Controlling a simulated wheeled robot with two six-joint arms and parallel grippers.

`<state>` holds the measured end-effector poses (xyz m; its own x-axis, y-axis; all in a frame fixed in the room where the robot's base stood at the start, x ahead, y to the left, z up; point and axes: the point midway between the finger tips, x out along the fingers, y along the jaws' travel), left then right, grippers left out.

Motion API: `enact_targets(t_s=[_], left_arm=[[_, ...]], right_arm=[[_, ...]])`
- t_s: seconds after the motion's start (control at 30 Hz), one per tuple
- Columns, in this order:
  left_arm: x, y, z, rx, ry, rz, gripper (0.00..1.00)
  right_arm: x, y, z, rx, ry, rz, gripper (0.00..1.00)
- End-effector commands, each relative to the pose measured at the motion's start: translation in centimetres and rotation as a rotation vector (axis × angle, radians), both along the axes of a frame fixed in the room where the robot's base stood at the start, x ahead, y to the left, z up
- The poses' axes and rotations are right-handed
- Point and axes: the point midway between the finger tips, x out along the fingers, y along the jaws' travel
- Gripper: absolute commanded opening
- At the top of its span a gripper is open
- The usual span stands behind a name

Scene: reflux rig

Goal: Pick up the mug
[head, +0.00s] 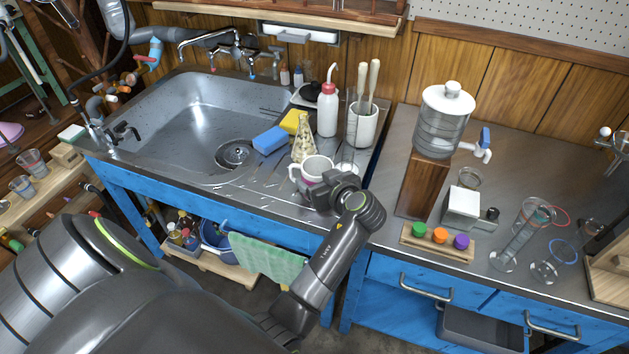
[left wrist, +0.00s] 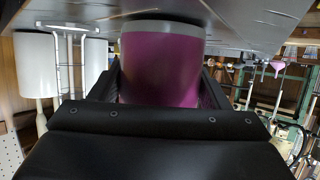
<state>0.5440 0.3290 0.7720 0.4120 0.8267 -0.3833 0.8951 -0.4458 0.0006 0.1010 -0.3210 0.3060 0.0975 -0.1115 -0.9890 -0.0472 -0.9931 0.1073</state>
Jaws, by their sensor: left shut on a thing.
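The mug (head: 316,164) has a white rim and a handle on its left side in the head view. It is at the front of the ribbed drainboard, right of the sink basin. My left gripper (head: 318,188) is shut on the mug from the front right. In the left wrist view, the mug's magenta body (left wrist: 162,68) with a grey band fills the space between the fingers. The gripper hides the mug's lower part in the head view, so I cannot tell whether its base touches the drainboard. My right gripper is not in view.
Close behind the mug stand a conical flask (head: 303,142), a clear cylinder (head: 348,130), a white squeeze bottle (head: 327,112) and a white crock (head: 362,126) of pestles. Blue (head: 270,140) and yellow (head: 294,121) sponges lie left. The sink basin (head: 190,125) is open.

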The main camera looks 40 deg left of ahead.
Motion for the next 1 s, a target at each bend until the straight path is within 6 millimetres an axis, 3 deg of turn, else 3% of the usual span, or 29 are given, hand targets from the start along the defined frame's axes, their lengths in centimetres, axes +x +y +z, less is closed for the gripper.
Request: enact_targets(t_s=[0.03, 0.17, 0.43, 0.8, 1.0], left_arm=[[0.0, 0.0, 0.0, 0.0, 0.001, 0.0, 0.49], [0.0, 0.0, 0.0, 0.001, 0.0, 0.0, 0.34], [0.1, 0.0, 0.8, 0.001, -0.005, 0.001, 0.34], [0.1, 0.0, 7.9, 0.001, -0.008, 0.0, 0.34], [0.0, 0.0, 9.9, 0.001, -0.003, 0.001, 0.34]], right_arm=[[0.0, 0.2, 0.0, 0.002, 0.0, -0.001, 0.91], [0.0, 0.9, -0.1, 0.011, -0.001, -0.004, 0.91], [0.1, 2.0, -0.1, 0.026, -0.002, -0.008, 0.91], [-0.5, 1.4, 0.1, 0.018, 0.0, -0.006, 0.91], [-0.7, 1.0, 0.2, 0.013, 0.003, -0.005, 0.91]])
